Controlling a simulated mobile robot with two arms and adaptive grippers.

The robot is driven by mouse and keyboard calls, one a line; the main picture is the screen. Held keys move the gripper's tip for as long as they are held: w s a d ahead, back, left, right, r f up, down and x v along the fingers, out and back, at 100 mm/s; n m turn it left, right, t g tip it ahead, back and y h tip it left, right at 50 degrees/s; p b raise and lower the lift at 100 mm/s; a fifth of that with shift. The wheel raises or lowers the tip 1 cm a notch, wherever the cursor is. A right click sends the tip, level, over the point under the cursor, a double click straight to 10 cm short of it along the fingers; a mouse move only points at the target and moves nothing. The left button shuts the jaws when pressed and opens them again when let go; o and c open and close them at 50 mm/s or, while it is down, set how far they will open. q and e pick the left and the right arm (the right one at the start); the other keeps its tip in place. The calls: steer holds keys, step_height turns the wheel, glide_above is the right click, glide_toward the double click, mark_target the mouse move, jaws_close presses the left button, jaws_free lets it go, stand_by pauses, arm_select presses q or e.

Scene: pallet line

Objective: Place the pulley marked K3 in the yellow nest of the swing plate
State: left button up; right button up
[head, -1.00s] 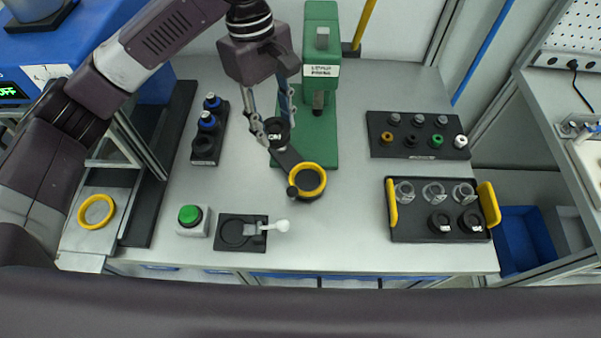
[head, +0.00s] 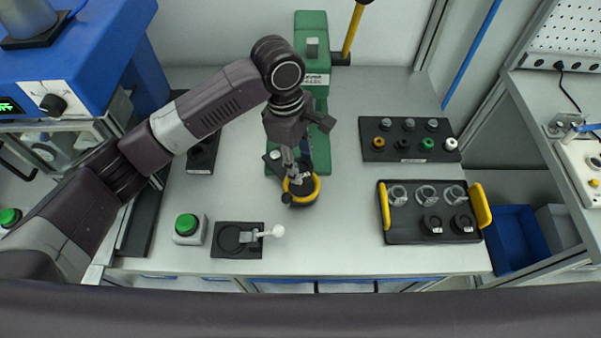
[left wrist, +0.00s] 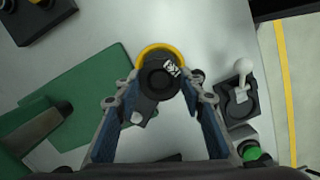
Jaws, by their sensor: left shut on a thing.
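My left gripper (head: 297,180) is shut on a dark round pulley (left wrist: 158,82) with a white label. The label's mark is too small to read surely. The pulley is at the yellow nest (head: 317,188), a yellow ring on the end of the dark swing plate (head: 271,162). In the left wrist view my left gripper (left wrist: 160,88) holds the pulley between its two fingers, and it covers much of the yellow ring (left wrist: 158,49). I cannot tell whether the pulley is seated or just above the nest. My right gripper is not in view.
A green press (head: 312,103) stands behind the swing plate. A black fixture with a white-knobbed lever (head: 238,251) and a green button box (head: 188,228) are in front. A black tray with yellow handles (head: 407,236) and a rack of pegs (head: 375,154) are at right.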

arm_select(q)
step_height(320, 180, down, 5)
steer(key=shift+r+p, duration=0.1)
steer(key=shift+p, duration=0.2)
steer(key=shift+f, duration=0.35)
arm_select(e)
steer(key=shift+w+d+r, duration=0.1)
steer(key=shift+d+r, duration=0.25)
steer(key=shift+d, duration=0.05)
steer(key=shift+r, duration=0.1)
arm_select(q)
steer(key=o, duration=1)
steer(key=shift+f, duration=0.1)
steer(key=r, duration=0.4)
steer(key=a+r+b, duration=0.1)
steer(key=r, duration=0.3)
steer(key=r+b, duration=0.1)
steer(key=r, duration=0.3)
steer(key=shift+w+a+r, duration=0.1)
steer(key=shift+w+a, duration=0.2)
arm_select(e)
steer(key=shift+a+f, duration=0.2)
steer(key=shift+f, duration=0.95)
